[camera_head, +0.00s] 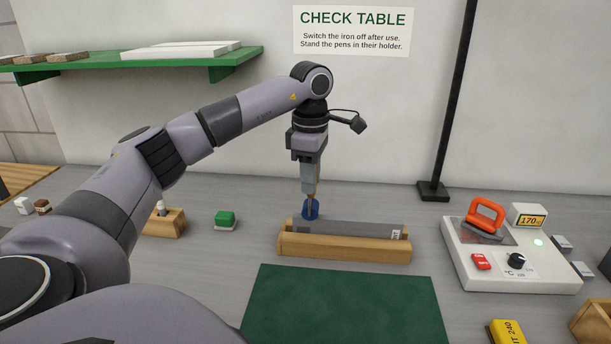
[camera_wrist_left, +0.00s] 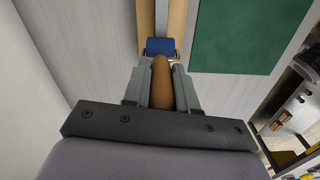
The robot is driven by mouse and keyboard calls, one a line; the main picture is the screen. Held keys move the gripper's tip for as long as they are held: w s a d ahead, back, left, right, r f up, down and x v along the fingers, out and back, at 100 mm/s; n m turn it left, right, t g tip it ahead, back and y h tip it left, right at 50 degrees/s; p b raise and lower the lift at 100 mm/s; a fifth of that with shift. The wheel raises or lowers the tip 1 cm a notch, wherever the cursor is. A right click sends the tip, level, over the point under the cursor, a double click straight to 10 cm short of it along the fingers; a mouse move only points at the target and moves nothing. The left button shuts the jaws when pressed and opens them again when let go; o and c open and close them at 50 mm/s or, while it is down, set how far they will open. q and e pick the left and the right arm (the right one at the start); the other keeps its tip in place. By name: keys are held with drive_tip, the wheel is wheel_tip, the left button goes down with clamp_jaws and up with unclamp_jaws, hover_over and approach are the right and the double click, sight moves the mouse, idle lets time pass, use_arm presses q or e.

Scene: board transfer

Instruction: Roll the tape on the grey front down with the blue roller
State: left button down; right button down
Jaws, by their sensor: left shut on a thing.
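The grey front (camera_head: 362,228) is a long strip held in a wooden cradle (camera_head: 345,253) at the middle of the table. A small white label marks its right end. I cannot make out the tape clearly. My left gripper (camera_head: 310,186) points down and is shut on the brown handle (camera_wrist_left: 162,85) of the blue roller (camera_head: 311,211). The roller is at the left end of the grey front; whether it presses on it is hard to tell. In the left wrist view, the blue roller (camera_wrist_left: 159,47) lies across the grey strip (camera_wrist_left: 161,18). My right gripper is out of view.
A green mat (camera_head: 345,300) lies in front of the cradle. A green-topped block (camera_head: 225,220) and a wooden stand (camera_head: 165,224) are at left. A white heating station (camera_head: 510,255) with an orange-handled iron (camera_head: 486,216) is at right. A black pole (camera_head: 450,110) stands behind.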

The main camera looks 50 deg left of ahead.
use_arm(q)
drive_tip(key=shift+w+d, duration=0.85)
drive_tip(key=shift+d, duration=0.15)
wheel_tip(320, 180, up, 7)
idle(0.8)
idle(0.5)
